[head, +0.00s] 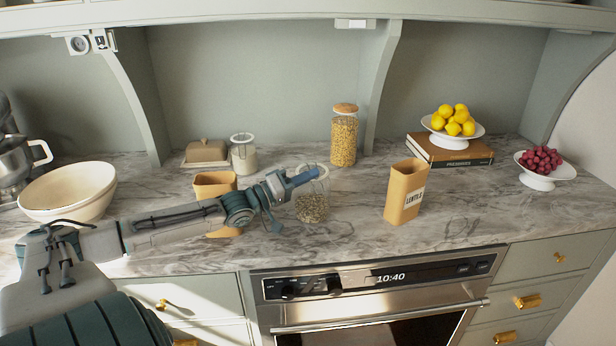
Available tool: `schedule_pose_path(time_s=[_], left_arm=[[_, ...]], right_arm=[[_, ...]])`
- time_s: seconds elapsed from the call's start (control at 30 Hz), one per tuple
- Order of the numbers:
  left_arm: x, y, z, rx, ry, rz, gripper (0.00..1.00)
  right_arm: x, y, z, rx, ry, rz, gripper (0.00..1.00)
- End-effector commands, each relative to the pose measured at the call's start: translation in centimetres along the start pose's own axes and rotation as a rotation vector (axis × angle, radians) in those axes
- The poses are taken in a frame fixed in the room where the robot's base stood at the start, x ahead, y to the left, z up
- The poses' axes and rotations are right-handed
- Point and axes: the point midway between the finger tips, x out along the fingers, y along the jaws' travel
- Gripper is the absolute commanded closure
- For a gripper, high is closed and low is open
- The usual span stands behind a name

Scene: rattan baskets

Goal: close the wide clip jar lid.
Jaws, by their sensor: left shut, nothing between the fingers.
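The wide clip jar (312,208) is clear glass with speckled contents and stands on the marble counter near its front edge. Its round glass lid (322,171) stands raised at the back of the jar, partly hidden behind my gripper. My left gripper (312,175) reaches in from the left, shut and empty. Its blue fingertips are over the jar mouth, in front of the lid in the picture. I cannot tell whether they touch the lid. My right gripper is not in view.
A tan box (215,186) stands partly behind my left arm. A tan lentil box (404,192) stands right of the jar. Behind are a smaller clip jar (244,160) and a tall cork-topped jar (344,140). The counter between jar and lentil box is clear.

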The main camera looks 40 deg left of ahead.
Motion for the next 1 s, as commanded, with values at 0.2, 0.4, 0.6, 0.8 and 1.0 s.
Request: schedule_pose_path(time_s=[0.2,0.4,0.6,0.8,1.0], left_arm=[[-0.2,-0.6,0.2,-0.003,-0.002,-0.013,1.0],[-0.8,-0.5,0.2,-0.003,-0.006,-0.017,1.0],[-2.6,-0.2,0.0,-0.003,-0.006,-0.021,1.0],[-5.0,-0.2,0.0,0.0,-0.006,-0.021,1.0],[-6.9,-0.2,0.1,0.002,-0.003,-0.018,1.0]], right_arm=[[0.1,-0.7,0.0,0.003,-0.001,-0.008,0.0],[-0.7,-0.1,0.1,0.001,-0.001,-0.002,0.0],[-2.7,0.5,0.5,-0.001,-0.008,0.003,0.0],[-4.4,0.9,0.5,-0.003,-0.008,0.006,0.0],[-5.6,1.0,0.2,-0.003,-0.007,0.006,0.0]])
